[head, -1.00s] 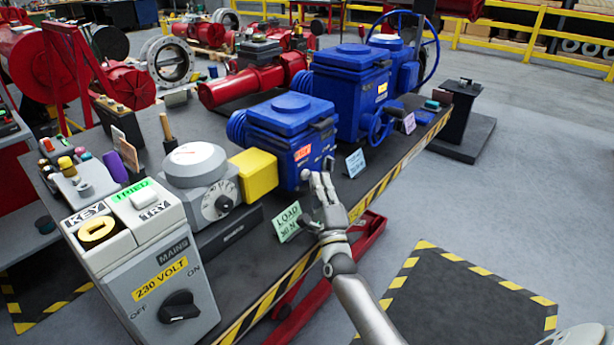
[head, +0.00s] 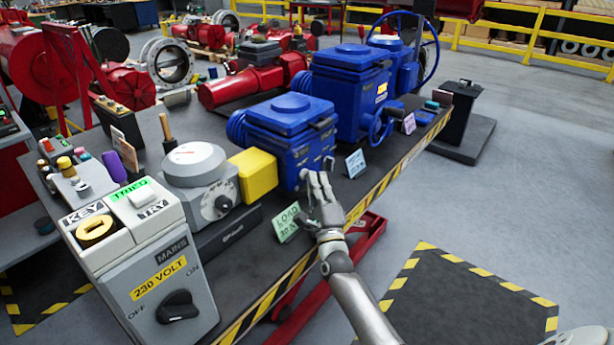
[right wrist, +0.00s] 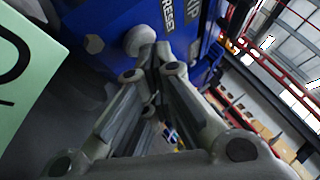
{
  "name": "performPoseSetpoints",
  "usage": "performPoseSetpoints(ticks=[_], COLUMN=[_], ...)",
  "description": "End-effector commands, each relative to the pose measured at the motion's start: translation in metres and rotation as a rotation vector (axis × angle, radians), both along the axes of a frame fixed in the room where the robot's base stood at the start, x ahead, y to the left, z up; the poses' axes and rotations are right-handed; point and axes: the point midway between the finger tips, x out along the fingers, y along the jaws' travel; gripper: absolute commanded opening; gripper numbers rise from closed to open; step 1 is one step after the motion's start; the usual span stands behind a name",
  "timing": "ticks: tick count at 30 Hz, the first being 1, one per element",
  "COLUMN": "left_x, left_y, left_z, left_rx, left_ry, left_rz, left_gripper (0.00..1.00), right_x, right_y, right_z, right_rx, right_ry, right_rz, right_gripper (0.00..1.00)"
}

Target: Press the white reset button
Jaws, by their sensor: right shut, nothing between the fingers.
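The white reset button (right wrist: 138,41) shows in the right wrist view as a round pale knob on the blue actuator's face, beside the RESET label (right wrist: 168,12). My right gripper (right wrist: 154,50) is shut and empty, with its fingertips right at the button's edge. Whether they touch it I cannot tell. In the head view my right gripper (head: 317,174) is at the front face of the near blue actuator (head: 291,125) and hides part of it. My left gripper is not in view.
A green LOAD card (head: 287,222) stands just left of my right gripper, and a pale blue card (head: 355,163) stands to its right. The grey mains box (head: 160,285) and yellow block (head: 254,173) are further left. The floor at right is open.

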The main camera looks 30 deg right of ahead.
Motion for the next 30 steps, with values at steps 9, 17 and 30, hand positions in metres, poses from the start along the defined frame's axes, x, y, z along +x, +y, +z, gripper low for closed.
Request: performPoseSetpoints(ticks=[9, 17, 30], left_x=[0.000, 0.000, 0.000], left_y=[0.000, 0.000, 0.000], left_z=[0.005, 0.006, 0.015], left_rx=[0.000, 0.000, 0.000], left_ry=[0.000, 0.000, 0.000], left_rz=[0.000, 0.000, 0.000], left_gripper=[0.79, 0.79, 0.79], right_x=[-0.011, -0.016, -0.037], right_y=[-0.004, -0.006, -0.015], right_z=[0.001, 0.001, 0.001], right_rx=[-0.001, -0.001, -0.002], right_ry=[0.001, -0.001, 0.001], right_rz=[0.001, 0.001, -0.001], right_gripper=[0.00, 0.00, 0.00])
